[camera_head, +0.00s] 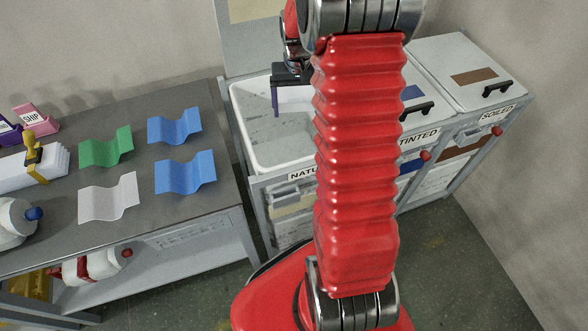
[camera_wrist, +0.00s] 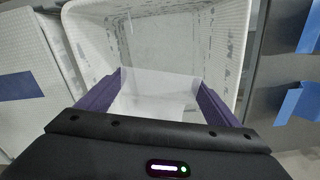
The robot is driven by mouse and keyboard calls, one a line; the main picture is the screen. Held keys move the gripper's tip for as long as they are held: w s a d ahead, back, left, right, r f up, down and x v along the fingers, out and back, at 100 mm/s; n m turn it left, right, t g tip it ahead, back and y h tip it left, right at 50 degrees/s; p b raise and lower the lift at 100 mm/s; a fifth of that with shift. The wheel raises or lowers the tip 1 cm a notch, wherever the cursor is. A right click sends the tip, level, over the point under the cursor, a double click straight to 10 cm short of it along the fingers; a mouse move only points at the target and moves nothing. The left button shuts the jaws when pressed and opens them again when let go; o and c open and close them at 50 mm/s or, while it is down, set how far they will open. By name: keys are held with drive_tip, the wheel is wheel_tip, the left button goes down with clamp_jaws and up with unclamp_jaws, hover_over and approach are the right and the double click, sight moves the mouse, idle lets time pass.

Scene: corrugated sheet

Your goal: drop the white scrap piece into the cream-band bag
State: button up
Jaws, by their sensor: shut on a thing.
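My gripper (camera_wrist: 160,90) is shut on a white, partly see-through scrap piece (camera_wrist: 160,82), which spans its two purple fingers. The piece also shows in the head view (camera_head: 294,96), partly hidden behind my red arm. It is held over the open mouth of the bin labelled "NATU…", the rest of its label hidden. The white bag (camera_head: 247,120) lines this bin, and a cream band (camera_head: 290,204) shows on its front. In the wrist view the bag's walls (camera_wrist: 88,45) surround the piece. How far the piece is above the bag's bottom is hard to tell.
Closed bins labelled "TINTED" (camera_head: 418,138) and "SOILED" (camera_head: 455,75) stand to the right. The grey table (camera_head: 150,215) at left holds a green sheet (camera_head: 106,148), two blue sheets (camera_head: 186,170) and another white sheet (camera_head: 108,198).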

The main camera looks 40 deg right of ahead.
drive_tip(key=shift+f, duration=2.55)
drive_tip(key=o, duration=0.9)
drive_tip(key=shift+o, duration=0.2)
drive_tip(key=shift+r, duration=0.15)
wheel_tip(320, 180, up, 14)
drive_tip(key=shift+f, duration=0.25)
